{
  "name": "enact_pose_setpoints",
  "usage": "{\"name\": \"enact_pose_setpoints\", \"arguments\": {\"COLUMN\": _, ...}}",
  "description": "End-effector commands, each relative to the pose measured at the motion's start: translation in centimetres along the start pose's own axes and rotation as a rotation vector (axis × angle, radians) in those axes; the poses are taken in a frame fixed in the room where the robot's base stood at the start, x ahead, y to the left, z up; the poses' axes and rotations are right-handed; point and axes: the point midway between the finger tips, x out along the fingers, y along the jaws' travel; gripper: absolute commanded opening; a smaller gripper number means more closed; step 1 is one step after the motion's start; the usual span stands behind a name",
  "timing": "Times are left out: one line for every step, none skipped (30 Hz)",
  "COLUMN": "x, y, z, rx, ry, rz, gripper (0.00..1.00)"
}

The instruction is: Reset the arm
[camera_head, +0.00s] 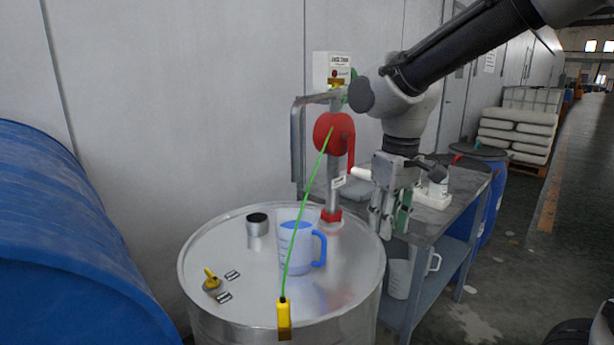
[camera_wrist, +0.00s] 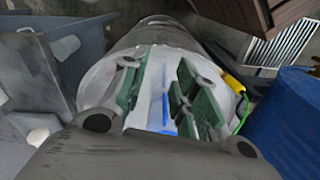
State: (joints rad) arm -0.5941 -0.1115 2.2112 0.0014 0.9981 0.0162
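My gripper (camera_head: 390,220) hangs pointing down beside the right edge of the metal drum, in front of the grey bench. It is open and empty. In the wrist view its two green-padded fingers (camera_wrist: 160,90) stand apart, with the drum top and a blue strip, apparently the jug's handle, showing beyond the gap. The clear jug (camera_head: 297,243) with blue liquid and a blue handle stands upright on the drum (camera_head: 205,268), to the left of my gripper and apart from it. My arm reaches in from the upper right.
A red-and-grey pipe (camera_head: 333,190) rises behind. The bench (camera_head: 440,218) has a white jug (camera_head: 400,278) below.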

Motion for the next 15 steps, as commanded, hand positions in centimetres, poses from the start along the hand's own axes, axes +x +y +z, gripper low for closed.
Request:
{"name": "enact_pose_setpoints", "arguments": {"x": -0.7, "y": 2.1, "z": 3.1, "rx": 0.060, "ry": 0.028, "rz": 0.003, "gripper": 0.29}}
{"name": "enact_pose_setpoints", "arguments": {"x": -0.9, "y": 3.1, "z": 4.9, "rx": 0.092, "ry": 0.043, "rz": 0.006, "gripper": 0.29}}
{"name": "enact_pose_setpoints", "arguments": {"x": -1.2, "y": 4.3, "z": 7.2, "rx": 0.137, "ry": 0.066, "rz": 0.010, "gripper": 0.29}}
{"name": "enact_pose_setpoints", "arguments": {"x": -1.3, "y": 5.1, "z": 8.9, "rx": 0.173, "ry": 0.082, "rz": 0.015, "gripper": 0.29}}
{"name": "enact_pose_setpoints", "arguments": {"x": -1.5, "y": 5.8, "z": 10.6, "rx": 0.209, "ry": 0.100, "rz": 0.020, "gripper": 0.29}}
{"name": "enact_pose_setpoints", "arguments": {"x": -1.6, "y": 6.6, "z": 12.7, "rx": 0.257, "ry": 0.125, "rz": 0.027, "gripper": 0.29}}
{"name": "enact_pose_setpoints", "arguments": {"x": -1.7, "y": 7.1, "z": 14.2, "rx": 0.293, "ry": 0.143, "rz": 0.034, "gripper": 0.29}}
{"name": "enact_pose_setpoints", "arguments": {"x": -1.8, "y": 7.5, "z": 15.6, "rx": 0.328, "ry": 0.162, "rz": 0.041, "gripper": 0.29}}
{"name": "enact_pose_setpoints", "arguments": {"x": -2.0, "y": 8.0, "z": 17.1, "rx": 0.371, "ry": 0.188, "rz": 0.051, "gripper": 0.29}}
{"name": "enact_pose_setpoints", "arguments": {"x": -2.2, "y": 8.3, "z": 18.1, "rx": 0.402, "ry": 0.207, "rz": 0.060, "gripper": 0.29}}
{"name": "enact_pose_setpoints", "arguments": {"x": -2.5, "y": 8.6, "z": 18.9, "rx": 0.431, "ry": 0.228, "rz": 0.069, "gripper": 0.29}}
{"name": "enact_pose_setpoints", "arguments": {"x": -3.0, "y": 9.0, "z": 19.8, "rx": 0.466, "ry": 0.258, "rz": 0.082, "gripper": 0.29}}
{"name": "enact_pose_setpoints", "arguments": {"x": -3.5, "y": 9.3, "z": 20.3, "rx": 0.490, "ry": 0.280, "rz": 0.092, "gripper": 0.29}}
{"name": "enact_pose_setpoints", "arguments": {"x": -4.0, "y": 9.6, "z": 20.7, "rx": 0.511, "ry": 0.300, "rz": 0.101, "gripper": 0.29}}
{"name": "enact_pose_setpoints", "arguments": {"x": -4.4, "y": 9.9, "z": 21.1, "rx": 0.535, "ry": 0.318, "rz": 0.111, "gripper": 0.29}}
